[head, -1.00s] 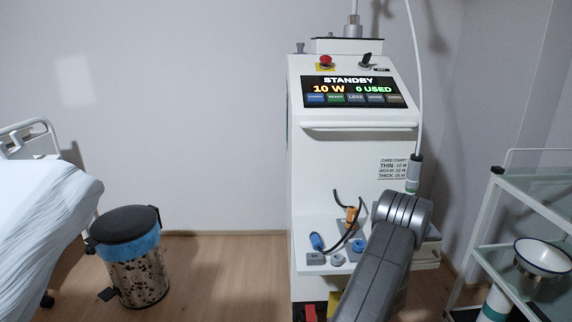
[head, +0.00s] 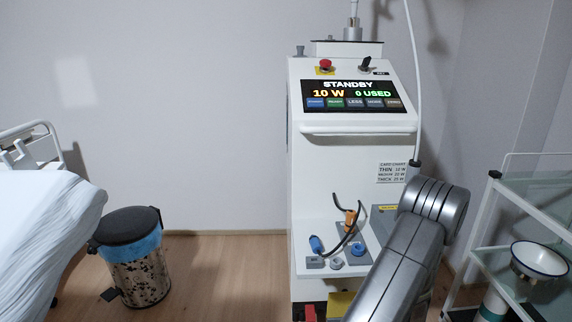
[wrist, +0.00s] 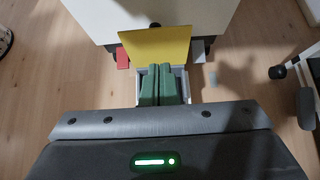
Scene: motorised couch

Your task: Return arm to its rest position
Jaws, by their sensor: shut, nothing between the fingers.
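My arm (head: 405,255) rises at the lower right of the head view, bent at a grey joint in front of the white machine (head: 350,160). My gripper is out of the head view. In the wrist view, my gripper (wrist: 163,72) shows as two green fingers side by side, shut with nothing between them. It points down above the floor by the machine's foot. A yellow plate (wrist: 155,43) lies just beyond the fingertips in the picture. I cannot tell the gap between them.
The machine's screen (head: 358,96) reads STANDBY. Its shelf carries an orange-and-blue cabled tool (head: 350,219). A trolley (head: 497,215) with a white bowl (head: 541,258) stands right. A bin (head: 130,258) and bed (head: 45,235) stand left. Floor between bin and machine is clear.

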